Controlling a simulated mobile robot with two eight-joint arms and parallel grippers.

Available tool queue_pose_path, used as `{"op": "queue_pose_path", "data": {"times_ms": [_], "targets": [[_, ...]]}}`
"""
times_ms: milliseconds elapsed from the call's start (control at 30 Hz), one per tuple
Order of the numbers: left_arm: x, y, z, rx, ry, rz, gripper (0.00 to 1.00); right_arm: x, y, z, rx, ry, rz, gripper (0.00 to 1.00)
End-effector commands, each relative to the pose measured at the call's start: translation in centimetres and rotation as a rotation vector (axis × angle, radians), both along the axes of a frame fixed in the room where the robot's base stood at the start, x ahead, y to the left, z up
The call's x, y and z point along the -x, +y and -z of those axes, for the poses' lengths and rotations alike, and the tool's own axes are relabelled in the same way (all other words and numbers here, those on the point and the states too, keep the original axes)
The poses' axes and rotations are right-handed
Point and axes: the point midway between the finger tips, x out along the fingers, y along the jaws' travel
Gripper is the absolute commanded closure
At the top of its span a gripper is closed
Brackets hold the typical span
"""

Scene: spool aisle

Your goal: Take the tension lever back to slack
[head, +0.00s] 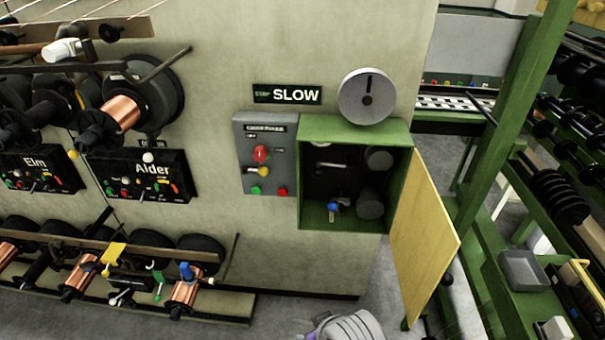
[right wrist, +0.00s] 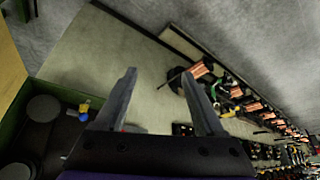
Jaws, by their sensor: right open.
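I cannot read a tension label, so I cannot tell which lever is the tension lever. A grey control box (head: 266,152) on the wall has a red knob (head: 261,154) and a yellow-tipped lever (head: 263,171). The open green cabinet (head: 308,215) beside it holds dark round parts, a pale lever (head: 331,165) and a blue-handled part (head: 333,207). The Alder panel (head: 135,175) has several small coloured controls. My right gripper (right wrist: 159,73) is open and empty, apart from the wall and cabinet. My left gripper is out of view.
The cabinet's yellow door (head: 421,238) hangs open to the right. A SLOW sign (head: 288,94) and a grey dial (head: 366,96) are above. Copper spools (head: 123,112) line the left wall. A green rack (head: 503,130) stands at right. The wall below the control box is bare.

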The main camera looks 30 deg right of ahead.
Motion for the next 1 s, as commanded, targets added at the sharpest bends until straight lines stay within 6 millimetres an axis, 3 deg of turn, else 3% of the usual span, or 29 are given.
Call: {"op": "queue_pose_path", "data": {"times_ms": [33,267,367,500,600,700,800,1000], "targets": [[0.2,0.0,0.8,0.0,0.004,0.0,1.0,-2.4,0.3,-0.4,-0.025,-0.067,-0.006,0.29],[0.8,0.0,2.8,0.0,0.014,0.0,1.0,-12.5,-0.3,-3.5,-0.089,-0.395,0.001,0.29],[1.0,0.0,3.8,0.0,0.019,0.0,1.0,-17.3,-2.2,-5.3,-0.087,-0.572,0.045,0.29],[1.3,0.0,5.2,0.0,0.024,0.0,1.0,-23.3,-7.3,-7.8,-0.033,-0.831,0.169,0.29],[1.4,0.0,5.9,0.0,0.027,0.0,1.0,-25.5,-11.2,-8.7,0.028,-0.965,0.27,0.29],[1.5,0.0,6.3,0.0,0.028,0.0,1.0,-26.5,-14.2,-9.1,0.079,-1.043,0.351,0.29],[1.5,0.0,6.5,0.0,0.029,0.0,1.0,-26.8,-15.8,-9.3,0.11,-1.082,0.398,0.29],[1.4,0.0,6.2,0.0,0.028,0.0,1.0,-28.4,-17.0,-9.5,0.121,-1.094,0.412,0.29]]}}
